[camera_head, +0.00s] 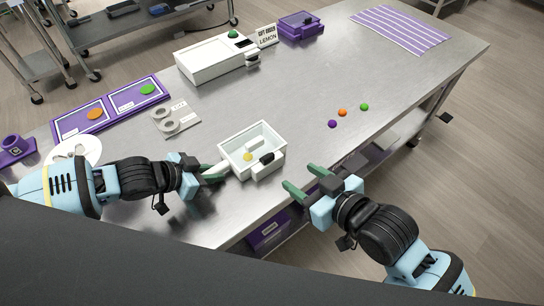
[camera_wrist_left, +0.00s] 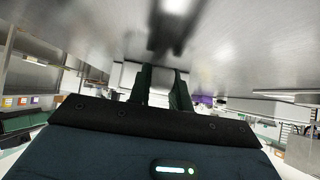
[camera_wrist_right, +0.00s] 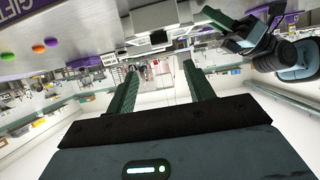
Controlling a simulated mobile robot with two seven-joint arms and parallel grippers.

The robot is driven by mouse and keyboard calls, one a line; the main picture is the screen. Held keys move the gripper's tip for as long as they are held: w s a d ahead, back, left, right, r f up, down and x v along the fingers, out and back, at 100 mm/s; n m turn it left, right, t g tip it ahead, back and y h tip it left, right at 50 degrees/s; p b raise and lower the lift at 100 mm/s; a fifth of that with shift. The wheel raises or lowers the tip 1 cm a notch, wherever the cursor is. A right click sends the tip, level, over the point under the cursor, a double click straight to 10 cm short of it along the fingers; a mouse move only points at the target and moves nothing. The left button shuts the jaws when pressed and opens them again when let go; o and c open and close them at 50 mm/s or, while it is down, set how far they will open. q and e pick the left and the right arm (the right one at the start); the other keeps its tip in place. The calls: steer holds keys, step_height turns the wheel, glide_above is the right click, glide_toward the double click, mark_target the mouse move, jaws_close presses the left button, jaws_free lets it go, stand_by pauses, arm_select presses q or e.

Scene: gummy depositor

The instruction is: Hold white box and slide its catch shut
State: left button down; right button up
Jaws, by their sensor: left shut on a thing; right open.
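The white box (camera_head: 228,151) stands on the steel table near its front edge. It is open on top, with a yellow ball (camera_head: 248,157) inside. A black catch (camera_head: 267,158) sits on its right front side; I cannot tell how far it has slid. My left gripper (camera_head: 213,173) is shut on a pale part at the box's left side, and a pale piece shows between the fingers in the left wrist view (camera_wrist_left: 162,80). My right gripper (camera_head: 301,180) is open and empty, right of the box and apart from it. The box also shows in the right wrist view (camera_wrist_right: 149,22).
A white machine (camera_head: 205,62) with a green ball stands at the back, beside a lemon sign (camera_head: 266,36) and a purple box (camera_head: 300,26).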

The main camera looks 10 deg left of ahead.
mark_target(268, 156)
steer(key=shift+a, duration=0.1)
steer(key=x, duration=1.2)
steer(key=shift+f, duration=0.1)
jaws_close()
